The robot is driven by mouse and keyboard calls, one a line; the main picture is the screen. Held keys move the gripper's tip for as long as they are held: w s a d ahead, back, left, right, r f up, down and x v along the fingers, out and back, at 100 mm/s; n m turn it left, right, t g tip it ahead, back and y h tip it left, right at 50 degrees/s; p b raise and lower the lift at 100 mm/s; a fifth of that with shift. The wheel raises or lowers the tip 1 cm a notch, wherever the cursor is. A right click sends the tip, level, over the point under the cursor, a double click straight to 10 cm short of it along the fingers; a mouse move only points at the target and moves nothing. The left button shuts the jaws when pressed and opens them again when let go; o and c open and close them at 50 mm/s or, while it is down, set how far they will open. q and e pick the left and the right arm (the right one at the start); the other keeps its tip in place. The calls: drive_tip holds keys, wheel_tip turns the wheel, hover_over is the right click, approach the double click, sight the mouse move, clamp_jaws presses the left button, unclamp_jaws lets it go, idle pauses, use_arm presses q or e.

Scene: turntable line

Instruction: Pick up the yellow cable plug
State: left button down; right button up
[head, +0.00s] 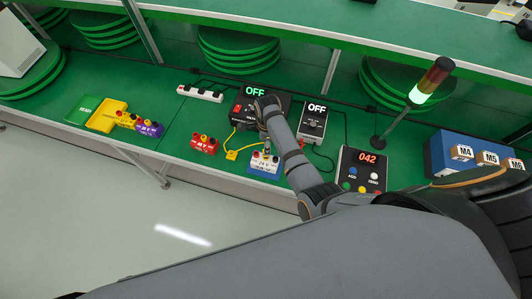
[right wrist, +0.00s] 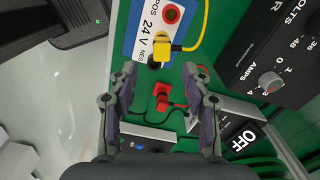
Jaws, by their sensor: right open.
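The yellow cable plug (right wrist: 162,45) shows in the right wrist view against the white and blue 24 V box (right wrist: 133,32), between its red terminal (right wrist: 172,12) and its black one. I cannot tell whether it is seated or lying there. A yellow cable runs from it to the top edge. My right gripper (right wrist: 160,67) is open and empty, pointing down, its fingertips either side of the space just below the plug. My left gripper is not in view.
A red plug (right wrist: 162,100) lies on the green bench near the gripper. In the head view a yellow block (head: 232,155) sits on the cable left of the box. A red box (head: 204,145), an OFF meter (head: 313,124) and a 042 panel (head: 362,170) stand nearby.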

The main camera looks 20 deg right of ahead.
drive_tip(key=shift+f, duration=0.25)
drive_tip(key=f+b, duration=0.1)
drive_tip(key=f, duration=0.1)
drive_tip(key=f+b, duration=0.2)
drive_tip(key=shift+w+a+f, duration=0.15)
drive_tip(key=shift+a+f, duration=0.05)
drive_tip(key=shift+f, duration=0.2)
drive_tip(key=shift+r, duration=0.1)
clamp_jaws()
drive_tip(key=shift+r, duration=0.1)
